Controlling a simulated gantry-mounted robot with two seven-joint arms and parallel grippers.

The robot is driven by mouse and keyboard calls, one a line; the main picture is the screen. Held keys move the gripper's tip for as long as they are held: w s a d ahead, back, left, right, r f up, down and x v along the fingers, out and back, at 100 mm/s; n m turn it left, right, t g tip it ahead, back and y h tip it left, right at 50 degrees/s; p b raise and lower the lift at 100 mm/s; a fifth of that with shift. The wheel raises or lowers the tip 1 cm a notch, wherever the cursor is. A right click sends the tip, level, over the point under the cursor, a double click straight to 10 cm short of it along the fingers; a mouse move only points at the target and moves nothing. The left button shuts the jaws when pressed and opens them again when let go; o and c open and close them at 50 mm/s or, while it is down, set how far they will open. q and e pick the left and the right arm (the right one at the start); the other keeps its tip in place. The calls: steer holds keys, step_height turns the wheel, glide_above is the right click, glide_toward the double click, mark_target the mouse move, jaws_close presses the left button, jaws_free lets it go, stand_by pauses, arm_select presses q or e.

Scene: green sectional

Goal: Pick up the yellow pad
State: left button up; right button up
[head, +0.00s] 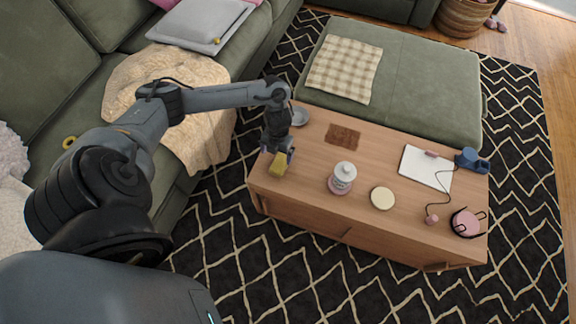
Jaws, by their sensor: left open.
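The yellow pad (278,166) is a small yellow block at the left end of the wooden coffee table (310,210). My left gripper (281,154) points down over it, with the fingers right at or just above its far edge. The jaws are open, and I cannot tell whether they touch the pad. The gripper hides part of the pad's far side. My right gripper is out of view.
A grey dish (300,117) stands behind my gripper. A green ottoman (420,85) adjoins the table.

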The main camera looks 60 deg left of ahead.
mark_target(281, 161)
arm_select(q)
steer(key=shift+w+a+b, duration=0.35)
steer(key=shift+w+a, duration=0.25)
steer(key=shift+w, duration=0.15)
steer(key=shift+w+t+b, duration=0.35)
steer(key=shift+w+t, duration=0.05)
steer(key=shift+w, duration=0.05)
steer(key=shift+w+f, duration=0.15)
steer(key=shift+f, duration=0.25)
step_height(281, 161, down, 3)
steer(key=shift+f+b, duration=0.15)
steer(key=shift+b, duration=0.65)
steer(key=shift+s+f+b, duration=0.25)
steer(key=shift+f+b, duration=0.45)
steer(key=shift+f, duration=0.8)
steer(key=shift+s+f+b, duration=0.2)
steer(key=shift+f+b, duration=0.5)
steer(key=shift+f, duration=0.75)
steer(key=shift+w, duration=0.1)
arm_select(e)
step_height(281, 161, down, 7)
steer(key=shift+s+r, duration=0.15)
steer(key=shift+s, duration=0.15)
arm_select(q)
steer(key=shift+c, duration=0.2)
steer(key=c, duration=1)
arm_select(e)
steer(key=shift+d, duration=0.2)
